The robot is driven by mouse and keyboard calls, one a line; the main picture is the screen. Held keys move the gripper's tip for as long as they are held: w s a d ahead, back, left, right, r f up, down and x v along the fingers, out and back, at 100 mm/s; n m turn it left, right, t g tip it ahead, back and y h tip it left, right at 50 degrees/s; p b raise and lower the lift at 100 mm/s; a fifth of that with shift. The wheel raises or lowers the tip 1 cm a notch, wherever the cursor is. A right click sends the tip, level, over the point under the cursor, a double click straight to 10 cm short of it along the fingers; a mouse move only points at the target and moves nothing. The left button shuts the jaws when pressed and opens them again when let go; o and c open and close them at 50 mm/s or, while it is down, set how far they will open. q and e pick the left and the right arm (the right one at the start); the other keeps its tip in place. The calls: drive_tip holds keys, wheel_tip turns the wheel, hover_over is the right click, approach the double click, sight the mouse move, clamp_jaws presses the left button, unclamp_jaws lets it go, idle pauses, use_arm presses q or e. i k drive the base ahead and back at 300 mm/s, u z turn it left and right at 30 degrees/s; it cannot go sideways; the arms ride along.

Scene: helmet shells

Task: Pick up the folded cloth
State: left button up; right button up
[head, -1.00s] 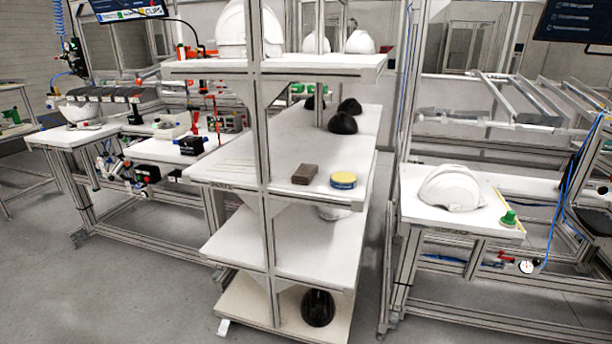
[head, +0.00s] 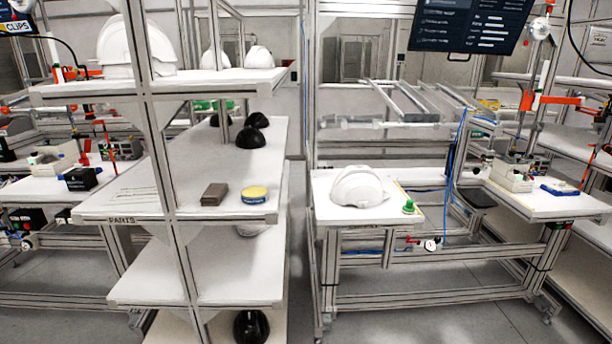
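I cannot clearly make out a folded cloth. A small flat blue item (head: 560,189) lies on the right-hand white table (head: 530,203); it is too small to tell whether it is cloth. A brown-grey rectangular block (head: 214,194) lies on the middle shelf (head: 130,198) of the rack, left of a round yellow and blue tin (head: 254,195); I cannot tell its material. Neither of my grippers is in view.
The shelf rack stands close in front at left, with white helmet shells (head: 136,48) on top and black ones (head: 250,137) below. A white helmet (head: 358,187) and a green knob (head: 408,207) sit on the centre workbench (head: 330,213). Grey floor (head: 450,325) shows at lower right.

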sight(215, 193)
drive_tip(key=u, duration=1.7)
drive_tip(key=i, duration=1.25)
drive_tip(key=z, duration=2.35)
